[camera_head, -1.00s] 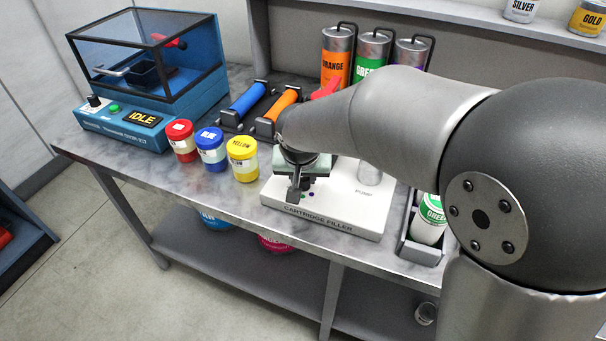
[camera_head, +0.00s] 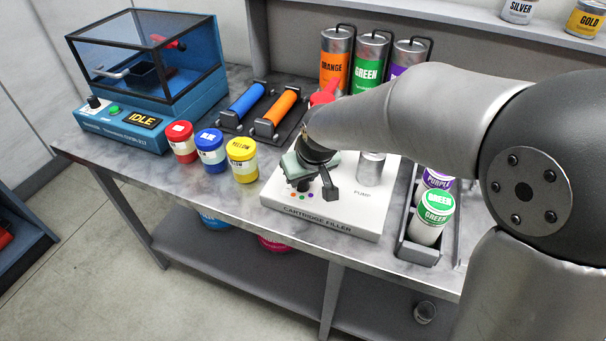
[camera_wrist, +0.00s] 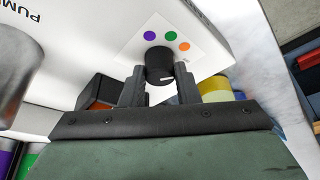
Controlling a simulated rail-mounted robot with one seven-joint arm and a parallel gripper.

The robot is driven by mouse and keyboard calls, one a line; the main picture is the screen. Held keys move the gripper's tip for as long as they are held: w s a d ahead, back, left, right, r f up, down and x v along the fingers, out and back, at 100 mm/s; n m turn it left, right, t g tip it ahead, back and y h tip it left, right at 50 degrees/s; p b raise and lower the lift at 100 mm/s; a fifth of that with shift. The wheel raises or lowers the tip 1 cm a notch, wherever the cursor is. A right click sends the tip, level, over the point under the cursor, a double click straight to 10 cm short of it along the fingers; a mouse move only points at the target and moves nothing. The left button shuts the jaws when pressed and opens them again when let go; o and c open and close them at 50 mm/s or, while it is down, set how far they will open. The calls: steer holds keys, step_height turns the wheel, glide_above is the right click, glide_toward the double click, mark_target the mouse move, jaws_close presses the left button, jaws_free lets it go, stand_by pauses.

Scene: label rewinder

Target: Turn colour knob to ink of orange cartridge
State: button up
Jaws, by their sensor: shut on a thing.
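The colour knob (camera_wrist: 159,62) is a black cylinder with a white mark, on the white cartridge filler (camera_head: 345,232). My gripper (camera_wrist: 160,80) is shut on it, one finger on each side, in the wrist view. Purple (camera_wrist: 149,36), green (camera_wrist: 171,36) and orange (camera_wrist: 184,46) dots lie around the knob. The white mark points roughly right in that view, below the orange dot; its exact aim is unclear. In the head view my gripper (camera_head: 316,186) is over the filler's front left and mostly hides the knob. An orange ink can (camera_head: 332,72) stands behind.
The pump cylinder (camera_head: 371,166) is right of my gripper. A rack (camera_head: 421,255) holds purple and green containers at the right. Red, blue and yellow (camera_head: 242,160) jars stand left of the filler. A red part (camera_head: 324,92) is behind my wrist.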

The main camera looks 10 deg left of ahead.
steer(key=shift+w+d+n+y, duration=0.1)
steer(key=shift+n+y, duration=0.2)
steer(key=shift+n, duration=0.7)
steer(key=shift+g, duration=0.3)
steer(key=o, duration=1)
steer(key=shift+c, duration=0.2)
steer(key=shift+r, duration=0.1)
steer(key=b+v, duration=0.1)
steer(key=v, duration=1.6)
steer(key=shift+d+r, duration=0.1)
